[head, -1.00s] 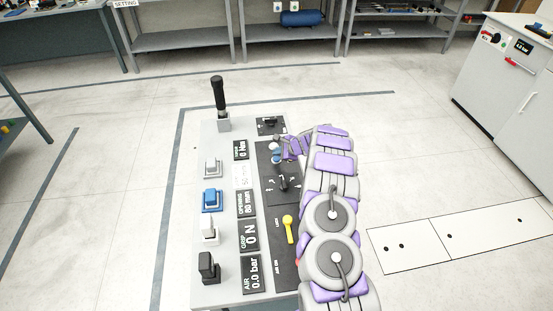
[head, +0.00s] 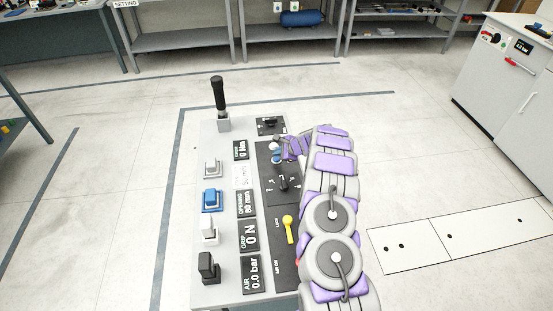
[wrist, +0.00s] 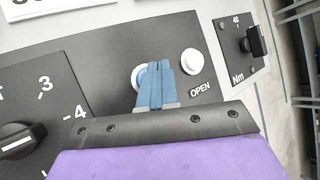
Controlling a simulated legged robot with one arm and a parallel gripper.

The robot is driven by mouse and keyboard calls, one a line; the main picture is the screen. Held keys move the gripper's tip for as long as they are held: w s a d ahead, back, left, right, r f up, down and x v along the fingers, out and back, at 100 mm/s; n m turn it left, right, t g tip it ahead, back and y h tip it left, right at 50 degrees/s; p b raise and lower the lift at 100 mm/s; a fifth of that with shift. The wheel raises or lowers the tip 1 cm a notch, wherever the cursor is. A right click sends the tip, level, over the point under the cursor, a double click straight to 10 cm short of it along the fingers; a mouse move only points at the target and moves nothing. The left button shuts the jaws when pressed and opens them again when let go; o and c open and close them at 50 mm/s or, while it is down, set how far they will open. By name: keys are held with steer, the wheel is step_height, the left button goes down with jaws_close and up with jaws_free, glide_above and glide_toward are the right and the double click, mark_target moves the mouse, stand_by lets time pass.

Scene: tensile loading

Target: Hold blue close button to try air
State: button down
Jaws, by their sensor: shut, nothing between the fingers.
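My gripper (wrist: 155,86) is shut, with its blue fingertips together over a round button on the black panel. The fingers hide most of this button; only part of its pale ring (wrist: 137,77) shows at their left. I cannot see a "close" label or tell whether the tips press the button or hover just above it. The white OPEN button (wrist: 192,62) is uncovered to the right of the fingers. In the head view my gripper (head: 277,159) is small at the console's right side. The air display (head: 254,274) reads 0.0 bar, and the grip display (head: 250,235) reads 0 N.
A numbered dial with a black knob (wrist: 22,141) is left of the fingers, and an Nm knob (wrist: 256,41) is at upper right. The console also carries a yellow lever (head: 289,229), a blue switch (head: 212,200) and a tall black handle (head: 218,93).

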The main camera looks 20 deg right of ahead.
mark_target(278, 159)
steer(key=shift+f, duration=0.1)
stand_by(0.4)
steer(key=shift+f+b, duration=0.25)
steer(key=shift+b, duration=0.1)
steer(key=shift+f+b, duration=0.3)
steer(key=shift+f, duration=0.2)
stand_by(0.7)
stand_by(1.5)
steer(key=shift+r+p, duration=0.55)
steer(key=shift+r, duration=0.4)
steer(key=shift+r+p, duration=1.45)
steer(key=shift+r, duration=1)
